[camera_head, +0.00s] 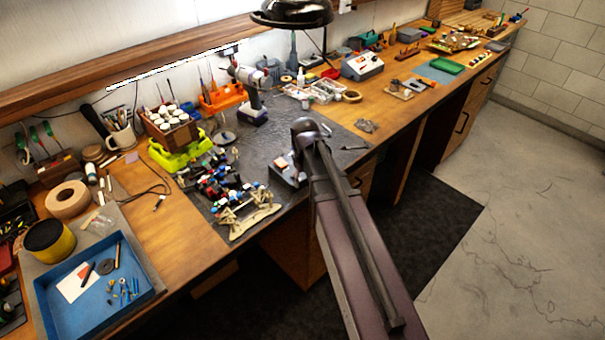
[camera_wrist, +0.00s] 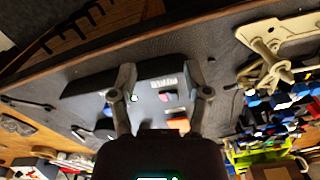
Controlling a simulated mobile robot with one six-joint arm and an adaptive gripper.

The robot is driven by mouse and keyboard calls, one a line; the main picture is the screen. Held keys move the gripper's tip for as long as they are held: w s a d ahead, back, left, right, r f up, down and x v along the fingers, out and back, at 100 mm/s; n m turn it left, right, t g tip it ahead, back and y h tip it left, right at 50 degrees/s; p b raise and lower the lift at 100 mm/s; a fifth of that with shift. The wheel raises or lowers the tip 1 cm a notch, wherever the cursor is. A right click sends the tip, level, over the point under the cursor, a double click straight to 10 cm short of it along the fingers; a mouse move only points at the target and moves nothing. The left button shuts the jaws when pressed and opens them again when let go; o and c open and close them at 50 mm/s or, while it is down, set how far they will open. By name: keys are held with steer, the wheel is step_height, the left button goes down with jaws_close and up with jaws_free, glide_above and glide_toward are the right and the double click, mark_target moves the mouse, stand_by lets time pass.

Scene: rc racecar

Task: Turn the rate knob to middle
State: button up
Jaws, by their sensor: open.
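A small box-shaped device (camera_wrist: 150,82) lies on the dark mat between and beyond my fingers in the wrist view. Its face shows a line of pale lettering, a green light (camera_wrist: 134,98), a small pinkish part (camera_wrist: 165,98) and an orange patch (camera_wrist: 177,123). I cannot tell which part is the rate knob, or how it is turned. In the head view the device (camera_head: 284,174) shows only partly beside my arm. My gripper (camera_wrist: 161,70) is open, with one finger on each side of these parts and nothing held. My arm hides the gripper in the head view.
A partly built RC car (camera_head: 218,185) with a cream suspension part (camera_head: 248,220) sits close left of the device. The bench's front edge is near. A yellow-green stand (camera_head: 180,152) and a blue tray (camera_head: 95,300) are farther left. The mat (camera_head: 335,145) right of my arm is mostly clear.

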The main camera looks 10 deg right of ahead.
steer(key=s+f+m+b, duration=0.2)
steer(key=s+f+b, duration=0.7)
steer(key=s+f, duration=0.1)
steer(key=shift+s+m, duration=0.4)
steer(key=shift+s, duration=0.3)
step_height(320, 180, up, 4)
steer(key=p, duration=0.3)
steer(key=shift+f, duration=0.1)
stand_by(1.5)
